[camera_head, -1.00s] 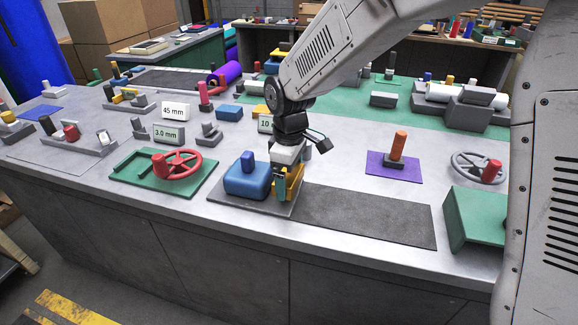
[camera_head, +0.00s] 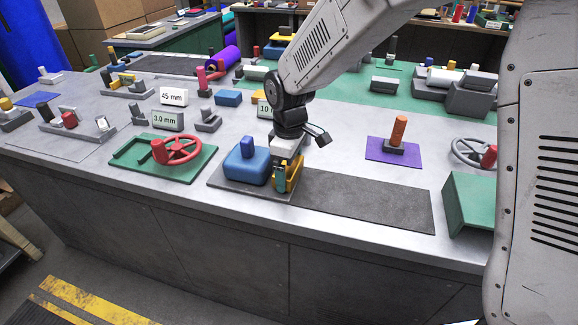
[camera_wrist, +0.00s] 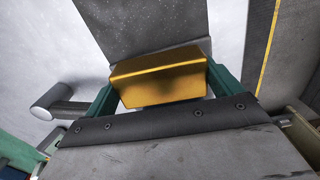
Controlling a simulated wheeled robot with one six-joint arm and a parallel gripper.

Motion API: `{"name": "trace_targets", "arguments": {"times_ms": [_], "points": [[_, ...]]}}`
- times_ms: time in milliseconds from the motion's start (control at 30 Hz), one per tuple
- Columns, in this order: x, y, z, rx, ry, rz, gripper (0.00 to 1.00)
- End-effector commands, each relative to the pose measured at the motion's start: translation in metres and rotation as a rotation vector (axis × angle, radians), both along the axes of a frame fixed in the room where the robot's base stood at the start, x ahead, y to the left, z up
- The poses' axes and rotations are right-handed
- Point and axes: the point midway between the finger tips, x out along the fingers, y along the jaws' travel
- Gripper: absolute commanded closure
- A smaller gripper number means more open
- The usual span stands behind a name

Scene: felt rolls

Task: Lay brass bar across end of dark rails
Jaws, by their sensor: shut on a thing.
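The brass bar (camera_wrist: 160,80) is a gold block held between the two teal fingers of my gripper (camera_wrist: 165,92) in the wrist view. In the head view my gripper (camera_head: 285,182) points down at the left end of the dark flat mat, just right of a blue block, and the bar's yellow side (camera_head: 295,174) shows beside a finger. I cannot tell whether the bar touches the surface below. I cannot clearly pick out the dark rails; a dark-green raised edge (camera_head: 130,151) lies on a green board to the left.
The blue block (camera_head: 245,168) stands close to my gripper. The dark mat (camera_head: 370,204) to the right is bare. A red handwheel (camera_head: 180,150) sits on the green board. An orange post (camera_head: 398,130) stands on a purple pad. A green box (camera_head: 468,215) is at the right.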

Motion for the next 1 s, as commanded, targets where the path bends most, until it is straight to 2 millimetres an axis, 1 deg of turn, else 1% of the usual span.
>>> {"name": "trace_targets", "arguments": {"times_ms": [567,600,1000], "points": [[0.0004,0.0002,-0.0073,0.001,0.000,0.000,0.41],[0.0004,0.0002,-0.0070,0.001,-0.001,0.000,0.00],[0.0000,0.0000,-0.0065,0.000,0.000,0.000,0.00]]}}
